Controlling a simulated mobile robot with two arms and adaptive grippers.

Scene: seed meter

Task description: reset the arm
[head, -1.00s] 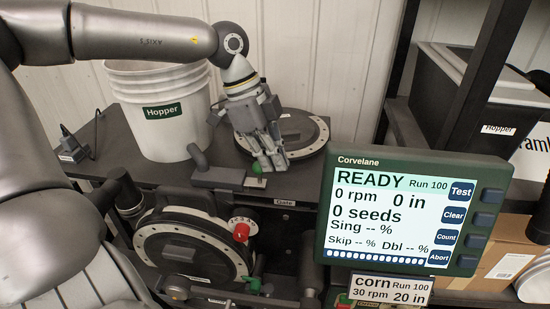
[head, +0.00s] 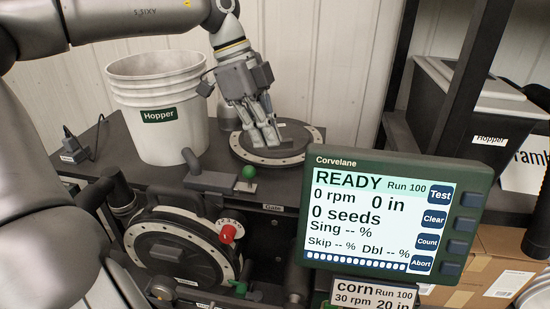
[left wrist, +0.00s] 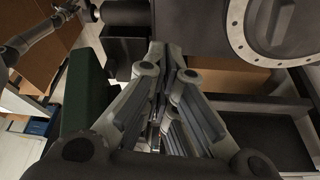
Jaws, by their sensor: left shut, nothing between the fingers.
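My left gripper (head: 262,138) is shut and empty. In the head view it points down in front of, or over, the dark disc with a pale bolted rim (head: 289,157) on the bench; I cannot tell whether it touches. The left wrist view shows its closed fingers (left wrist: 163,140), with part of a bolted disc (left wrist: 238,35) at the upper right. The seed meter (head: 172,252) has a red knob (head: 228,233) at a numbered scale. A green ball knob (head: 249,172) sits at the gate slide. My right gripper is not in view.
A white hopper bucket (head: 160,122) stands on the bench (head: 95,152). The monitor (head: 395,167) reads READY, Run 100, 0 rpm, 0 seeds. A corn card (head: 372,294) is below it. A black hopper bin (head: 466,105) and a cardboard box (head: 480,262) are at the right.

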